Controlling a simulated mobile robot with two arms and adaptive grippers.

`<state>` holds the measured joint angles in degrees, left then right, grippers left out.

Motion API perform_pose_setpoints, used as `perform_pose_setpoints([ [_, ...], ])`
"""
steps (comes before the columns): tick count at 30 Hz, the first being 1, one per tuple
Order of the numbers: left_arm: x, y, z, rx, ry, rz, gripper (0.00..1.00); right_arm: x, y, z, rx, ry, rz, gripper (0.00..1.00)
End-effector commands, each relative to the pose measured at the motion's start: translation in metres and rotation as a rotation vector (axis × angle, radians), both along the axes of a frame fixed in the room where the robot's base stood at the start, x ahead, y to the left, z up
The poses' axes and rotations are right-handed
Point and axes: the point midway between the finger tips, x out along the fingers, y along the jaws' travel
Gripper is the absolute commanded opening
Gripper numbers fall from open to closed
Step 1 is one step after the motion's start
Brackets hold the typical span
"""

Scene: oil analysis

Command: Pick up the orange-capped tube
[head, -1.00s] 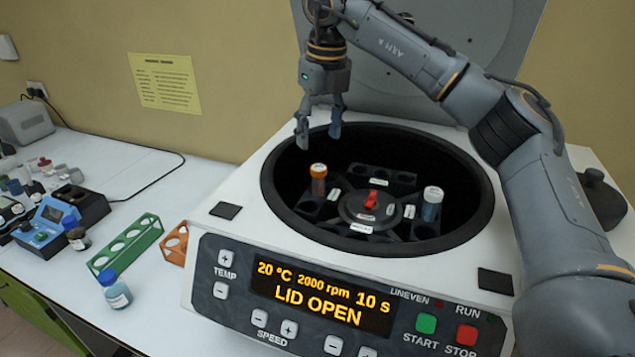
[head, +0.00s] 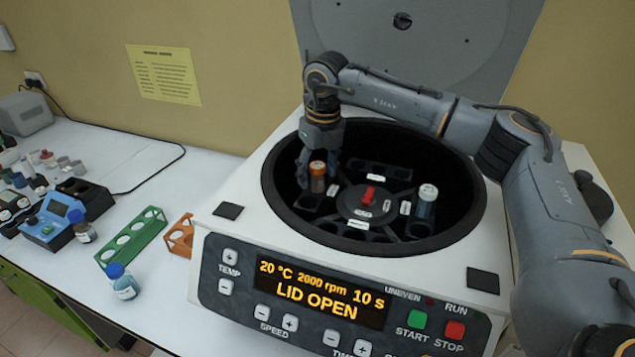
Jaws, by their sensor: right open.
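The orange-capped tube (head: 318,177) stands upright in the left part of the rotor inside the open centrifuge (head: 232,240). Its contents look reddish-brown. My right gripper (head: 318,172) points down into the bowl, right at the tube and partly behind it. One finger shows left of the tube and the other to its right. The fingers are apart; I cannot tell whether they touch the tube. My left gripper is not in view.
A white-capped tube (head: 427,202) stands on the rotor's right side, with a red knob (head: 369,193) at the hub. The bowl's dark rim surrounds the gripper. Left on the bench are a green rack (head: 133,238), an orange rack (head: 180,236) and a blue-capped bottle (head: 122,282).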

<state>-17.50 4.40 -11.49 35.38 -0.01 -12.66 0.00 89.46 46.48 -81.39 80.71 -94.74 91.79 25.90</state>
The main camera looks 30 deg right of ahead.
Motion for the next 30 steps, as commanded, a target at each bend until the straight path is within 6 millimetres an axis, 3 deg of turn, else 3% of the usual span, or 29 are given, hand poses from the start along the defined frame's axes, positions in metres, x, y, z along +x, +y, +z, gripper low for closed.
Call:
perform_pose_setpoints([
  [2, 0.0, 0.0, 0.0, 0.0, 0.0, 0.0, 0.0, 0.0, 0.0, 0.0, 0.0, 0.0, 0.0, 0.58],
  [9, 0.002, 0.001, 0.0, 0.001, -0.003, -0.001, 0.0, 0.0, 0.0, 0.0, 0.0, 0.0, 0.0, 0.09],
  [11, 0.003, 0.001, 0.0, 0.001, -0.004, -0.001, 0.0, 0.0, 0.0, 0.0, 0.0, 0.0, 0.0, 0.0],
  [22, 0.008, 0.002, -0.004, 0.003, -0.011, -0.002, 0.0, 0.001, 0.0, 0.007, 0.0, -0.003, 0.0, 0.0],
  [30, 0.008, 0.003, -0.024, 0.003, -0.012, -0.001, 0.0, 0.001, 0.001, 0.056, 0.002, -0.006, 0.001, 0.0],
])
